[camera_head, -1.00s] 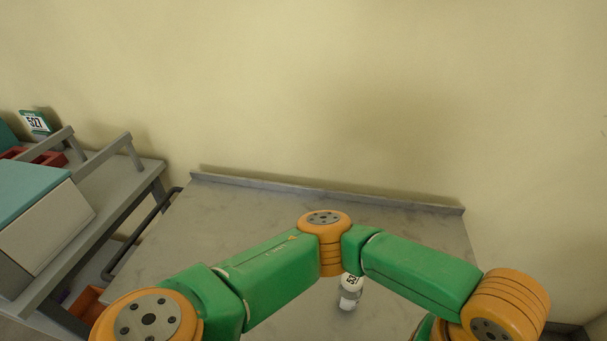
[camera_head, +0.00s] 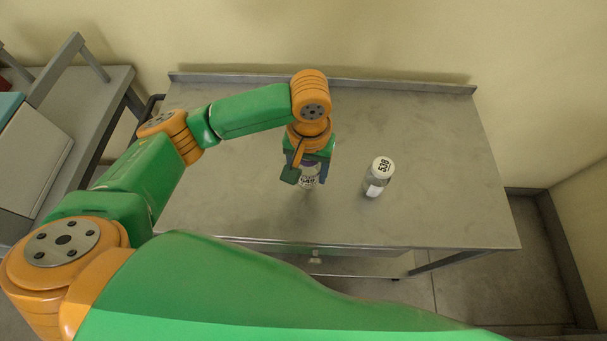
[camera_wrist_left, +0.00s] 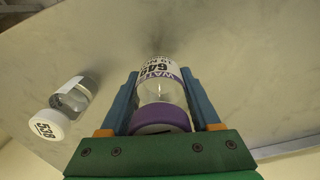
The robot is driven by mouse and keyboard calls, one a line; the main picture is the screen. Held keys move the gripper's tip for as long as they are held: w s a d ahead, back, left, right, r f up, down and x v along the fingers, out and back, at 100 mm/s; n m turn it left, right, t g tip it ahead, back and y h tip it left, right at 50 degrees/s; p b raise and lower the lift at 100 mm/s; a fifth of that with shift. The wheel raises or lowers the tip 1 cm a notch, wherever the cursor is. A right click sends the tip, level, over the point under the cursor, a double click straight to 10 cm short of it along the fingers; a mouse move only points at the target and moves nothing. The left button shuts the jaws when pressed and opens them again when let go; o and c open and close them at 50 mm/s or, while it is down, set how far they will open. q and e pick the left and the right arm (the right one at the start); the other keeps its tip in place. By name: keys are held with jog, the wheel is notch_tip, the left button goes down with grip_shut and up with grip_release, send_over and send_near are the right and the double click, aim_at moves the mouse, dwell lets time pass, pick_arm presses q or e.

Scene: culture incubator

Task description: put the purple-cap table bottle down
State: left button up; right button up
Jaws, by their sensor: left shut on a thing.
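My left gripper (camera_head: 307,178) is shut on the purple-cap bottle (camera_head: 309,181) above the middle of the grey table (camera_head: 410,215). In the left wrist view the bottle (camera_wrist_left: 160,92) is clear with a purple cap and a white label with printed writing. It sits between the blue fingers of the left gripper (camera_wrist_left: 163,98), cap toward the palm. In the head view the gripper hides most of its cap. The bottle's base is close to the tabletop; I cannot tell whether it touches. My right gripper is not in view.
A white-cap bottle (camera_head: 377,177) stands on the table to the right of the held one, apart from it; it also shows in the wrist view (camera_wrist_left: 62,110). The tabletop around both is otherwise clear. A raised lip (camera_head: 400,86) runs along the back. A grey bench (camera_head: 95,105) stands at left.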

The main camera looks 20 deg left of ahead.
aim_at(305, 179)
pick_arm(q)
jog(key=f, duration=0.4)
jog(key=shift+w+a, duration=0.2)
jog(key=shift+a, duration=0.1)
jog(key=o, duration=1.4)
jog(key=shift+f, duration=0.15)
jog(key=shift+o, duration=0.2)
notch_tip(305, 179, up, 12)
jog(key=shift+r+p, duration=0.2)
jog(key=shift+p, duration=0.3)
jog(key=shift+f, duration=0.1)
